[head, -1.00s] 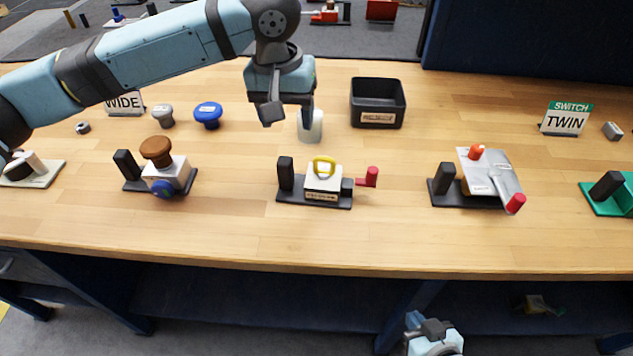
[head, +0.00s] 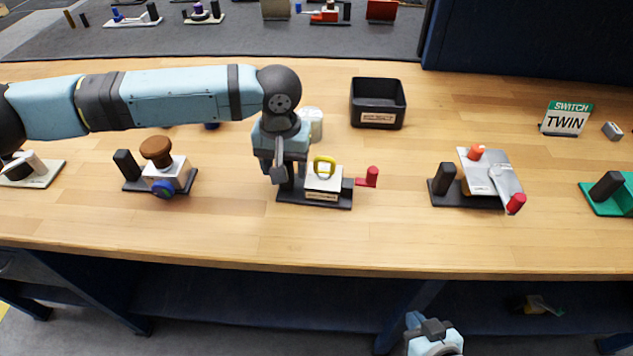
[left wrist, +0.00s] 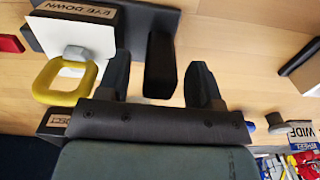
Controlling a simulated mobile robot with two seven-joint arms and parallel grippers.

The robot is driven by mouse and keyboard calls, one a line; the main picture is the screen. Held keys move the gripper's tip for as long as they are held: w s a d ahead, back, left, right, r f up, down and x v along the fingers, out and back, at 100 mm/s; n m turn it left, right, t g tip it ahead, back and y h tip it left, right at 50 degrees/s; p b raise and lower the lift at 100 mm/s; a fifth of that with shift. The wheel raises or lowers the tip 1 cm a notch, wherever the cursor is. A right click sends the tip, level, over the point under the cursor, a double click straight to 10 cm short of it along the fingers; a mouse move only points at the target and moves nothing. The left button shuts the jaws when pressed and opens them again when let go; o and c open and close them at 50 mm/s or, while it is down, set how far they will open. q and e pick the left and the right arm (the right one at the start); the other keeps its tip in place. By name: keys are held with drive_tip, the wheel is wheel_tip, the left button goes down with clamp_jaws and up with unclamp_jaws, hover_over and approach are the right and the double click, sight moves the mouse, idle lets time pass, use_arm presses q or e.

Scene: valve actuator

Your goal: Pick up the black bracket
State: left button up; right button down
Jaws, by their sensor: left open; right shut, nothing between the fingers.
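The black bracket (head: 328,201) is a dark base plate with an upright black post, on the wooden table. It carries a white block (head: 322,180) with a yellow ring (head: 324,166) and a red handle (head: 372,176) at its right. My left gripper (head: 290,174) is open above the bracket's left end, and its fingers partly hide the post. In the left wrist view the black post (left wrist: 160,62) stands between the spread fingertips (left wrist: 160,84), with gaps on both sides. My right gripper (head: 430,327) is shut and empty, low in front of the table.
A black bin (head: 378,104) and a white cylinder (head: 313,122) stand behind the bracket. A fixture with a brown knob (head: 157,150) is to the left, and one with a silver lever (head: 492,178) to the right. The table's front strip is clear.

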use_arm(q)
drive_tip(key=shift+f, duration=0.45)
drive_tip(key=shift+c, duration=0.2)
clamp_jaws()
drive_tip(key=shift+r, duration=0.1)
wheel_tip(320, 180, up, 8)
drive_tip(key=shift+r, duration=0.25)
drive_tip(key=shift+f, duration=3.9)
